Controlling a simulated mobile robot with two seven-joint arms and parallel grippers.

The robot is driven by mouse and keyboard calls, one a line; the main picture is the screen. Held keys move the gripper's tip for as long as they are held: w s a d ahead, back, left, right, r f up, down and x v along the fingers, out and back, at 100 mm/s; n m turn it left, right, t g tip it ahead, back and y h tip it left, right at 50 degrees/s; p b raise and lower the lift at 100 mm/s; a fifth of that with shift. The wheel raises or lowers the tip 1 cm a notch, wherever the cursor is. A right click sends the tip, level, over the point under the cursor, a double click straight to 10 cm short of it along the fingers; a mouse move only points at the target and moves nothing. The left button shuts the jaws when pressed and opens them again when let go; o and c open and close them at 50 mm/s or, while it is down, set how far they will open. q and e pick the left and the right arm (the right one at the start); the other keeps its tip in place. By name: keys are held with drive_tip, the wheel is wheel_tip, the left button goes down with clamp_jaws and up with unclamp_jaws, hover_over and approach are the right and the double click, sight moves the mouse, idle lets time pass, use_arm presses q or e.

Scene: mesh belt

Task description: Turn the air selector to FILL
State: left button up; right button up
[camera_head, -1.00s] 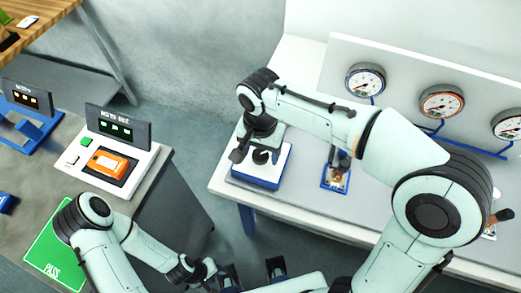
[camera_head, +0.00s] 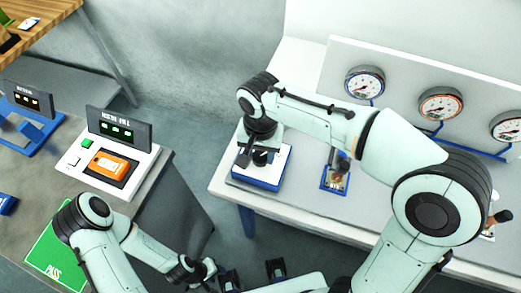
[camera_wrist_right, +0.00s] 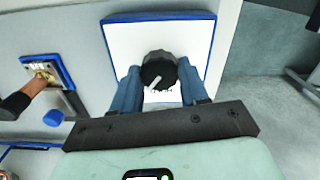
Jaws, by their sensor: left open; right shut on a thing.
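The air selector is a white plate with a blue edge (camera_head: 272,177) and a round black knob (camera_head: 262,158). It lies on the grey bench top and also shows in the right wrist view, plate (camera_wrist_right: 124,40) and knob (camera_wrist_right: 160,70). My right gripper (camera_wrist_right: 160,84) is shut on the knob, one finger on each side. A white pointer mark on the knob points to the lower left in the wrist view. The lettering on the plate is mostly hidden and unreadable. My left gripper (camera_head: 253,272) is open and empty at the bottom edge of the head view.
A small blue-edged valve plate (camera_head: 336,182) sits right of the selector. Several gauges (camera_head: 440,104) stand on a panel behind. At left, a counter holds a tester with an orange device (camera_head: 109,167) and a green PASS mat (camera_head: 55,245). A gap separates counter and bench.

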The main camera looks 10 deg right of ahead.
sight(260, 156)
drive_tip(key=n+p, duration=0.1)
drive_tip(key=n, duration=0.3)
drive_tip(key=n+p, duration=0.1)
drive_tip(key=n, duration=0.3)
drive_tip(key=n+p, duration=0.1)
drive_tip(key=n, duration=0.3)
drive_tip(key=shift+a, duration=0.1)
use_arm(q)
drive_tip(key=shift+w+r+p, duration=0.1)
drive_tip(key=shift+w+r, duration=0.4)
drive_tip(key=shift+r, duration=0.3)
drive_tip(key=shift+w+r+p, duration=0.15)
drive_tip(key=shift+w+r, duration=0.35)
drive_tip(key=shift+r, duration=0.35)
drive_tip(key=shift+w+r+p, duration=0.1)
drive_tip(key=shift+w+r, duration=0.4)
drive_tip(key=shift+r, duration=0.3)
use_arm(e)
drive_tip(key=shift+n, duration=2)
drive_tip(key=o, duration=1.1)
drive_tip(key=shift+c, duration=0.2)
use_arm(q)
drive_tip(key=w+r+p, duration=0.2)
drive_tip(key=shift+w+r+t, duration=0.2)
drive_tip(key=shift+r+t, duration=0.1)
use_arm(e)
wheel_tip(260, 156, up, 13)
drive_tip(key=shift+r, duration=0.2)
